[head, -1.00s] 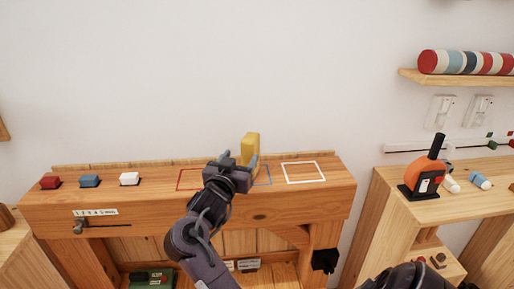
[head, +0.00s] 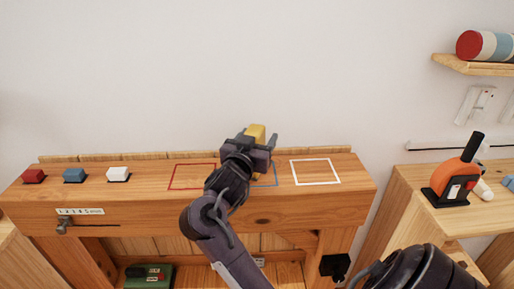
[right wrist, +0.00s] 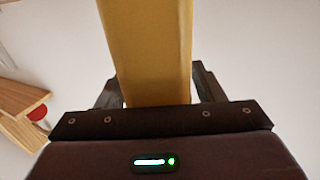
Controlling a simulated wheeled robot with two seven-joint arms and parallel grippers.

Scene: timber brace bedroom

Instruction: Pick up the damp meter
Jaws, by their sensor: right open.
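A yellow, block-like object (head: 257,132), seemingly the damp meter, stands at the back of the wooden bench, largely hidden by my right gripper (head: 259,139). In the right wrist view the yellow body (right wrist: 147,50) rises between the two dark fingers. The right gripper is open around it, with a finger on each side. A gap shows on the right; contact on the left is unclear. My left gripper is not in view.
An orange device with a black handle (head: 456,182) stands on the right-hand unit. A shelf (head: 475,66) is above it.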

